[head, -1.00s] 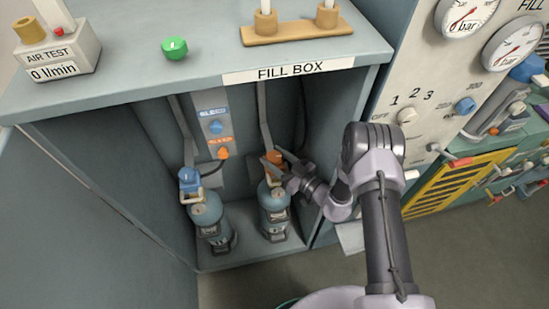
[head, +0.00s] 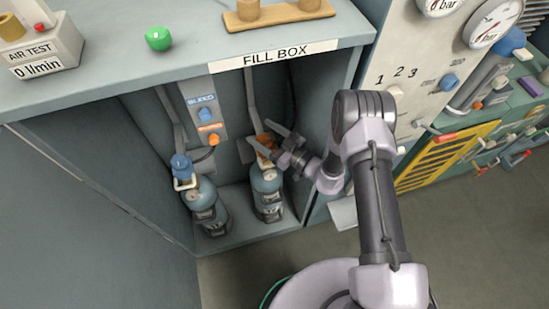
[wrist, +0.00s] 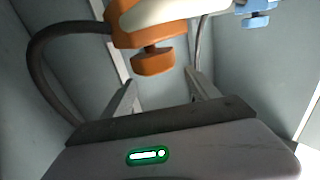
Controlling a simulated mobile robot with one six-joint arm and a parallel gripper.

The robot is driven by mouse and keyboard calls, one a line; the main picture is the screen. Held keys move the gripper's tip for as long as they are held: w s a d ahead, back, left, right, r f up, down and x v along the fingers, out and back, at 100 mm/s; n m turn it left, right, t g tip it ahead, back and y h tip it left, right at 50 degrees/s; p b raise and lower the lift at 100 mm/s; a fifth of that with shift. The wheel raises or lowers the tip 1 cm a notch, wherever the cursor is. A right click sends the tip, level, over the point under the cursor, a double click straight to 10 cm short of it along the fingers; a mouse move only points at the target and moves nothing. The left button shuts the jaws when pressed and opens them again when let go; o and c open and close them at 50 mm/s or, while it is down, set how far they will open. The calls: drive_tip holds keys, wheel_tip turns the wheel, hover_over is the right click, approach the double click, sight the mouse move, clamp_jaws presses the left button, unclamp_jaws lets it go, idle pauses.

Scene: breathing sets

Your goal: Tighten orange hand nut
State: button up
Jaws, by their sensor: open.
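The orange hand nut (wrist: 152,61) hangs below an orange valve fitting (wrist: 148,24) at the top of the wrist view. My gripper (wrist: 160,78) is open, with one finger on each side just below the nut and nothing visibly held. Whether a finger touches the nut cannot be told. In the head view my gripper (head: 261,134) is at the orange fitting (head: 265,148) above the right cylinder (head: 267,192) in the fill box. The fingers partly cover the fitting there, and the nut cannot be made out separately.
A second cylinder (head: 206,208) with a blue fitting (head: 182,168) stands to the left in the fill box. A dark hose (wrist: 38,65) curves at the left of the wrist view. The box's right wall (head: 325,125) is close beside my arm.

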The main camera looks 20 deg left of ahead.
drive_tip(key=s+d+r+p, duration=0.1)
drive_tip(key=s+d, duration=0.3)
drive_tip(key=s, duration=0.2)
drive_tip(key=s+d+p, duration=0.2)
drive_tip(key=s+d, duration=0.2)
drive_tip(key=s, duration=0.3)
drive_tip(key=shift+s+d+r, duration=0.3)
drive_tip(key=shift+r, duration=0.05)
